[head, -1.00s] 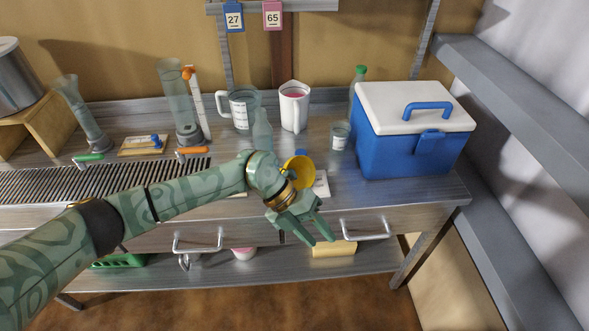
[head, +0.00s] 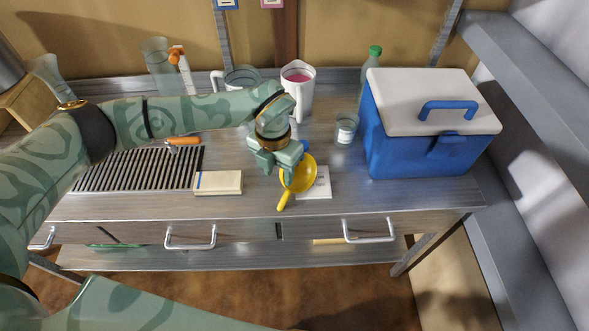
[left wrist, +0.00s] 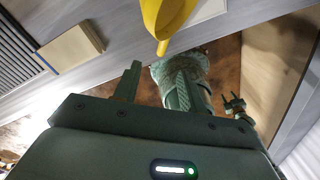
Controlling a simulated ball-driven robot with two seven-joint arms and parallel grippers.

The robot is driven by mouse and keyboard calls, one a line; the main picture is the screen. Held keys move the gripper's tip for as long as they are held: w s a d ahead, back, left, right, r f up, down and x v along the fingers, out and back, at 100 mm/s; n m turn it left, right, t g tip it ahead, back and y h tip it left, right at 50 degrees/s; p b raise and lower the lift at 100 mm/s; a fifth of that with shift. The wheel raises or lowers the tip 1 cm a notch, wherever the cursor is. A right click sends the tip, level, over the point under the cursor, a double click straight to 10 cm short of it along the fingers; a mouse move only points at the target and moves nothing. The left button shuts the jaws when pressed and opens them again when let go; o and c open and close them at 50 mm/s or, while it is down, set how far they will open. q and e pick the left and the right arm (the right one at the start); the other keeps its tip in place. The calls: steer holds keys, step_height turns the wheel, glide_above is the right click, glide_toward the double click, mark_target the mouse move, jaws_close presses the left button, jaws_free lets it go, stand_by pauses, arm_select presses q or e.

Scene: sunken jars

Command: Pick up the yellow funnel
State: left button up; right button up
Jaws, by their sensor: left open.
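The yellow funnel (head: 304,179) is near the front of the metal bench in the head view, partly over a white card (head: 322,190). Its narrow end points toward the front edge. My left gripper (head: 276,170) is open, just behind and left of the funnel, and hides part of its rim. In the left wrist view the funnel (left wrist: 166,18) is at the top, with its narrow end just beyond the space between my left fingertips (left wrist: 158,76). Nothing is between the fingers. A small pronged shape, perhaps my right gripper (left wrist: 236,106), shows there; its jaws are unclear.
A cream block (head: 218,186) lies left of the funnel, beside a dark slatted grate (head: 135,168). A glass cup (head: 345,130) and a white jug (head: 299,92) stand behind. A blue cooler (head: 420,135) stands right. The bench between funnel and cooler is mostly clear.

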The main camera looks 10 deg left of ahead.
arm_select(q)
glide_above(283, 200)
steer(key=f, duration=0.3)
steer(key=f+b, duration=0.1)
steer(key=f, duration=0.1)
steer(key=shift+w+a+f, duration=0.25)
steer(key=shift+a+f, duration=0.05)
steer(key=shift+f, duration=0.4)
steer(key=f, duration=0.1)
steer(key=f+b, duration=0.1)
steer(key=f, duration=0.3)
steer(key=shift+s+d, duration=0.25)
steer(key=shift+d, duration=0.05)
jaws_close()
